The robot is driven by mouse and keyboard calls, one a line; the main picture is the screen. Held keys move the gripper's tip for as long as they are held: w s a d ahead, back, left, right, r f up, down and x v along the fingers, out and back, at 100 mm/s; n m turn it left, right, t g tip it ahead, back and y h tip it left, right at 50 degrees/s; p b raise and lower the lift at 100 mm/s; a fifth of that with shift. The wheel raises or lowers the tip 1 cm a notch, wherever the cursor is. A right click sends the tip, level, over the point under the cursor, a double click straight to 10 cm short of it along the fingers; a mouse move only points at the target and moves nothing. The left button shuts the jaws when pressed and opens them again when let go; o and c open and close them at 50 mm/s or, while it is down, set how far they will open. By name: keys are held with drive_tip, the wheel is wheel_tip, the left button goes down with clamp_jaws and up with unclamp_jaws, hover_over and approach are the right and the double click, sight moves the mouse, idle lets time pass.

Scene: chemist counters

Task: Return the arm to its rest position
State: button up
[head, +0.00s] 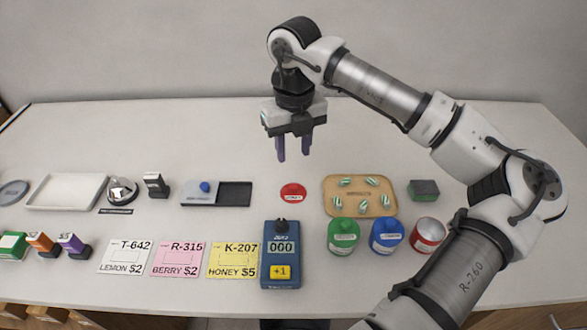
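My gripper (293,154) hangs from the arm in the middle of the head view, fingers pointing down. Its two purple fingers are apart with nothing between them. It is above the counter (400,120), behind a red round disc (293,191) in the picture. My arm reaches in from the lower right and bends at a high elbow above the gripper.
A wooden tray (330,210) with several striped pieces, a blue counter device (281,268) and green (343,236), blue (387,235) and red (428,235) containers stand nearby. Price cards, a bell (122,189) and a white tray (67,190) are left. The counter's back is clear.

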wheel_tip(320, 180, up, 2)
idle(0.5)
